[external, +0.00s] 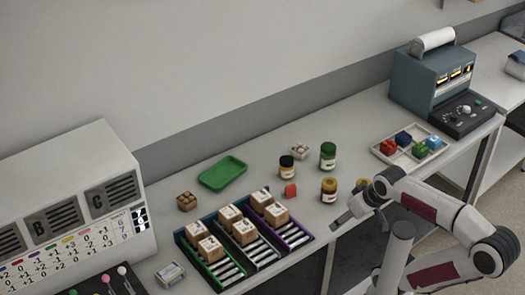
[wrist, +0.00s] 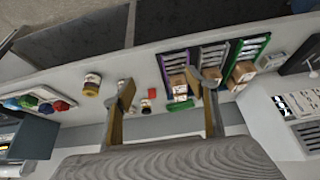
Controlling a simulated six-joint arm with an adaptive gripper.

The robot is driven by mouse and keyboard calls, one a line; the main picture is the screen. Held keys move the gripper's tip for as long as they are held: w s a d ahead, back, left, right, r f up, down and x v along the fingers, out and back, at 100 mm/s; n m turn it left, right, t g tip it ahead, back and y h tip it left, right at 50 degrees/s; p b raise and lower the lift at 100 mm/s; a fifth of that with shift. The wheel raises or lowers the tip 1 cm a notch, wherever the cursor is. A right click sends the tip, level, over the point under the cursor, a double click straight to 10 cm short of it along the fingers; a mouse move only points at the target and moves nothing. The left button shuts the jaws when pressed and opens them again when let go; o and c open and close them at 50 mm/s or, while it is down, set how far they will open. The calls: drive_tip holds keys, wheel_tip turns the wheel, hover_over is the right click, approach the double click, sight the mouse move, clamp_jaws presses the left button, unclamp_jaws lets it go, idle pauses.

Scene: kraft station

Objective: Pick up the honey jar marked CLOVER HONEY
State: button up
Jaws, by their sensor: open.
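Several jars stand on the bench, and their labels are too small to read, so I cannot tell which is marked CLOVER HONEY. My gripper (external: 342,221) is near the bench's front edge, apart from the amber jar. In the wrist view my gripper (wrist: 161,84) has its fingers spread with nothing held. An amber jar (wrist: 92,84) stands left of the fingers; another jar is partly hidden by the left finger.
A green tray (external: 222,173) and a red block (external: 290,191) lie behind. A divided tray with coloured blocks (external: 410,145) and a blue-grey machine (external: 440,85) stand right.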

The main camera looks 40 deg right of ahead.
drive_tip(key=shift+w, duration=0.1)
drive_tip(key=t+h, duration=0.2)
drive_tip(key=t, duration=0.4)
hover_over(290, 162)
drive_tip(key=s+a, duration=0.4)
drive_tip(key=s, duration=0.8)
wheel_tip(290, 162, down, 7)
drive_tip(key=w+d+f, duration=0.1)
drive_tip(key=w+f, duration=0.1)
drive_tip(key=w+d+f+t, duration=0.1)
drive_tip(key=w+f, duration=0.1)
drive_tip(key=w+d+f+t+y, duration=0.1)
drive_tip(key=w+f, duration=0.1)
drive_tip(key=shift+w+d+f+m, duration=0.2)
drive_tip(key=shift+w+m, duration=0.05)
drive_tip(key=shift+m, duration=0.15)
drive_tip(key=shift+x, duration=1.3)
drive_tip(key=shift+r+x, duration=0.2)
drive_tip(key=shift+x, duration=2.4)
